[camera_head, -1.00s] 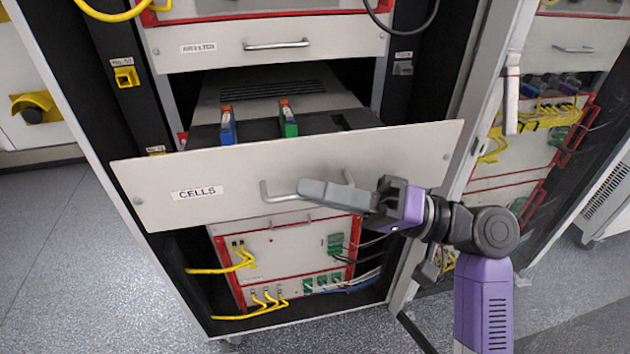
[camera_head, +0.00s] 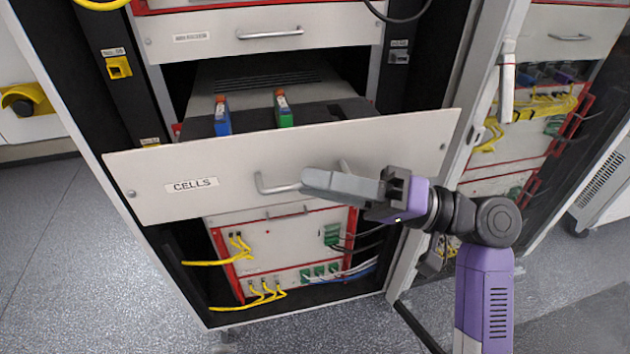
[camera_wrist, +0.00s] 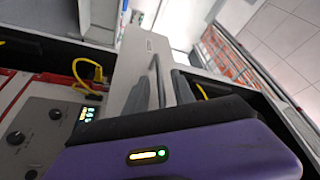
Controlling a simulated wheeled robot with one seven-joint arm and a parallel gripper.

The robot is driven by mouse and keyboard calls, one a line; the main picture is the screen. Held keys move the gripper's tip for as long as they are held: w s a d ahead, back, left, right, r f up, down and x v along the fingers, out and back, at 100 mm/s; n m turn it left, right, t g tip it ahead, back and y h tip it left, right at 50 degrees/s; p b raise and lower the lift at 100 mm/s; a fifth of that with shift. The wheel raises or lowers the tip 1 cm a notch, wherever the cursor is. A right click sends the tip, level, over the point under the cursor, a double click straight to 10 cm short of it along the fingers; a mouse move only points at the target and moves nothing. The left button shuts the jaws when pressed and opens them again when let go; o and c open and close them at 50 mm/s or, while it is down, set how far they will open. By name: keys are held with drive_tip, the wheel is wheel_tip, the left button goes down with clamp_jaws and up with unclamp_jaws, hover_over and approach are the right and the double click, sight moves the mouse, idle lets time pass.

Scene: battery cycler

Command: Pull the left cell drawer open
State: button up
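The left cell drawer is the wide pale panel labelled CELLS (camera_head: 192,185). It stands out from the cabinet, with a blue cell (camera_head: 222,120) and a green cell (camera_head: 284,113) in view behind its front. Its bar handle (camera_head: 275,188) shows at its left end and right post; my gripper hides the rest in the head view. My gripper (camera_head: 325,184) is in front of the handle's right part. In the wrist view, my fingers (camera_wrist: 160,90) are apart, with the handle bar (camera_wrist: 156,75) between them and gaps showing. Contact is unclear.
An upper drawer (camera_head: 270,33) is closed above. A lower unit with yellow cables (camera_head: 265,292) sits below the drawer. A second cabinet with yellow wiring (camera_head: 550,105) stands to the right, past a pale upright frame. Floor (camera_head: 60,260) is clear at left.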

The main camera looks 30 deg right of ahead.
drive_tip(key=b+v, duration=0.1)
drive_tip(key=v, duration=0.6)
idle(0.5)
